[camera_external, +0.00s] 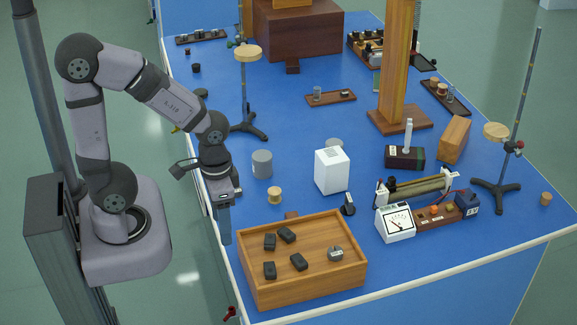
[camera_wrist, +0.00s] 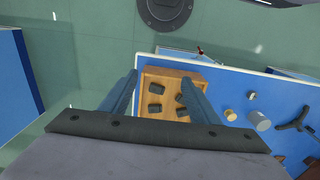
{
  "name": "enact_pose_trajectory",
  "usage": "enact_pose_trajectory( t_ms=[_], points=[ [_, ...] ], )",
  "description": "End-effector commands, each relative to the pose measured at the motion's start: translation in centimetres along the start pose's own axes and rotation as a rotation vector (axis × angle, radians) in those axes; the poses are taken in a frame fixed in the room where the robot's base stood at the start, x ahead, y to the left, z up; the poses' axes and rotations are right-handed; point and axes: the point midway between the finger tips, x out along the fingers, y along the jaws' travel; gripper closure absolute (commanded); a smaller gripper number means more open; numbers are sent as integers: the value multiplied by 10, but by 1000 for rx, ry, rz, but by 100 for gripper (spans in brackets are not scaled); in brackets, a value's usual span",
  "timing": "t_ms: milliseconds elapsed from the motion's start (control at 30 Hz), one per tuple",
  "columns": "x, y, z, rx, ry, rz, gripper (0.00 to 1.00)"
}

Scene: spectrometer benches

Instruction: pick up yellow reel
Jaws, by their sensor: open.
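The yellow reel (camera_external: 274,195) is a small pale-yellow spool standing on the blue bench, behind the wooden tray and in front of a grey cylinder. It also shows in the wrist view (camera_wrist: 230,115), right of the tray. My gripper (camera_external: 224,225) points down near the bench's left edge, left of the reel and apart from it. In the wrist view my gripper (camera_wrist: 160,85) has its two fingers spread, with nothing held between them. The tray shows beyond the fingers.
The wooden tray (camera_external: 243,284) holds several dark blocks and a round grey piece. A grey cylinder (camera_external: 262,164) and a white box (camera_external: 331,172) stand near the reel. A meter (camera_external: 396,223) and a tripod stand (camera_external: 495,187) are farther right. Bare bench lies around the reel.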

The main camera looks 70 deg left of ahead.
Motion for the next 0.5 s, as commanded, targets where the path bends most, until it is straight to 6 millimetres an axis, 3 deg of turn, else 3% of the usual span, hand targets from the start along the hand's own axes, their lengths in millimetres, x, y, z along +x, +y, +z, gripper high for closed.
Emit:
enact_pose_trajectory(
  t_ms=[300,333,500],
  points=[
    [-52,0,-2,0,10,0,44],
    [-39,-2,-5,-65,5,18,44],
    [-22,-7,-30,-391,18,121,44]
  ],
)
